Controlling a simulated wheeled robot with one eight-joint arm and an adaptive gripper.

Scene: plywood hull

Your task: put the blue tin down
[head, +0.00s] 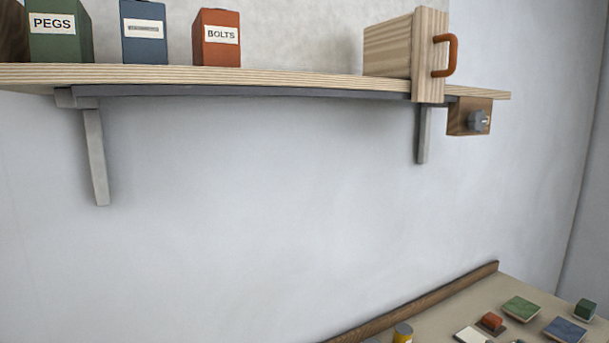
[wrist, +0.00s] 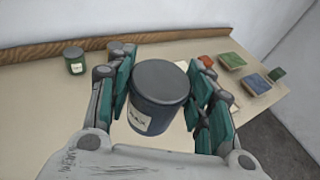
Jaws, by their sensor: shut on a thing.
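The pale bench top (wrist: 40,105) shows below and around the tin. I cannot tell whether the tin's base touches it. The head view does not show my gripper or the blue tin.
A green tin (wrist: 75,61) stands on the bench to the left, near the wooden back strip (wrist: 45,53). Coloured blocks and pads, including a green pad (head: 521,308), lie at the right. A shelf (head: 250,80) with boxes hangs above. Bench at left is mostly clear.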

